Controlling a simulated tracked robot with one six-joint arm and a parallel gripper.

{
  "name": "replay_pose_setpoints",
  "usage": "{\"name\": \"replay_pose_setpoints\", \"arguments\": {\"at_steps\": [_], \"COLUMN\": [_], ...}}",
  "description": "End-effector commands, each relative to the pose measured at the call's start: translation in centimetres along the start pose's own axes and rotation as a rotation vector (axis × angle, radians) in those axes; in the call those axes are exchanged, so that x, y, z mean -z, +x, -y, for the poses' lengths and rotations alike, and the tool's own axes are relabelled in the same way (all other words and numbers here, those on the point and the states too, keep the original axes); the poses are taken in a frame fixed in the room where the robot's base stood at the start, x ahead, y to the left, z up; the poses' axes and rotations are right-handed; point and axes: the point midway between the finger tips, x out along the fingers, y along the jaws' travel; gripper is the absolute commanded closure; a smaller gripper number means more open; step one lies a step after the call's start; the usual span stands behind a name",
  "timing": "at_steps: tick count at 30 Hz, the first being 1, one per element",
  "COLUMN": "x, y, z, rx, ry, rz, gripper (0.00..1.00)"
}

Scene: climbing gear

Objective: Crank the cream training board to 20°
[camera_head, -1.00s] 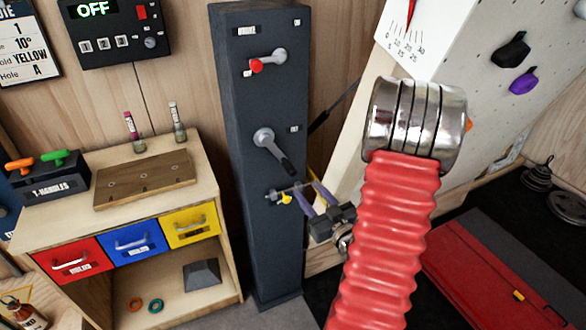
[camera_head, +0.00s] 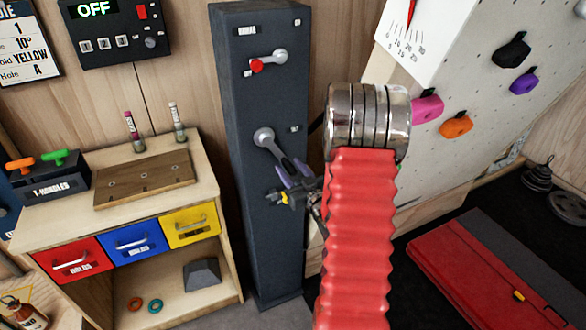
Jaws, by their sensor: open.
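The cream training board (camera_head: 455,95) leans at the upper right, with coloured holds on it. A white angle scale (camera_head: 412,45) at its upper left edge has a red pointer (camera_head: 411,14), near the middle of the scale; the exact reading is too small to tell. The crank (camera_head: 264,138) is on the dark column (camera_head: 232,170), its arm slanting down to the right. My gripper (camera_head: 293,174) is open, its purple-grey fingers at the crank's handle end. I cannot tell whether they touch it. My red ribbed arm hides part of the gripper and the board's lower edge.
Above the crank is a red-knobbed lever (camera_head: 268,61); below it is a yellow-tipped fitting (camera_head: 284,198), close to my gripper. A wooden drawer cabinet (camera_head: 215,185) stands left of the column. A red mat (camera_head: 470,275) lies at right. The control box (camera_head: 110,30) reads OFF.

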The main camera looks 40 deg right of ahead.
Motion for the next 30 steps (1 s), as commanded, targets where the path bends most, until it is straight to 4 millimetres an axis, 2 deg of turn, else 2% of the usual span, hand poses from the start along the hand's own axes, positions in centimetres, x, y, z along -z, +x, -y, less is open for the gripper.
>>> {"name": "replay_pose_setpoints", "arguments": {"at_steps": [7,24,30], "x": [-0.02,-0.02,-0.02], "y": [0.02,-0.03,-0.04], "z": [-0.02,-0.08,-0.11], "rx": [0.0,-0.002,-0.002], "ry": [0.0,0.0,0.0], "rz": [0.0,0.0,0.0], "gripper": [0.59,0.99,1.0]}}
